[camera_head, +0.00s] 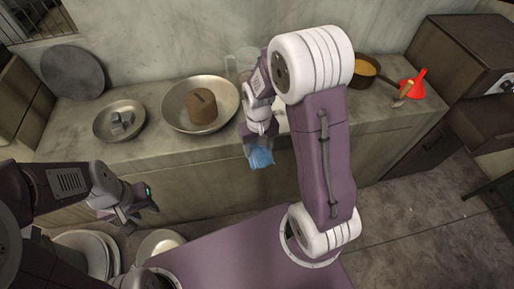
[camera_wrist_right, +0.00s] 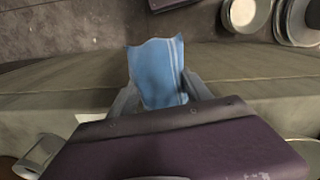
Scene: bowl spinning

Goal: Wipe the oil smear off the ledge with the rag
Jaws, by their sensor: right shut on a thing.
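My right gripper (camera_head: 258,148) is shut on the blue rag (camera_head: 262,159), at the front edge of the stone ledge (camera_head: 320,128) in the head view. In the right wrist view the rag (camera_wrist_right: 157,72) sticks out between the two fingers, with white stripes along one side, in front of the ledge's front face (camera_wrist_right: 60,88). I cannot tell whether the rag touches the ledge. I cannot make out the oil smear; my right arm hides part of the ledge. My left gripper (camera_head: 142,208) is empty, low in front of the ledge at the left, its fingers apart.
Plates (camera_head: 88,250) and a bowl (camera_head: 160,243) are below at the left.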

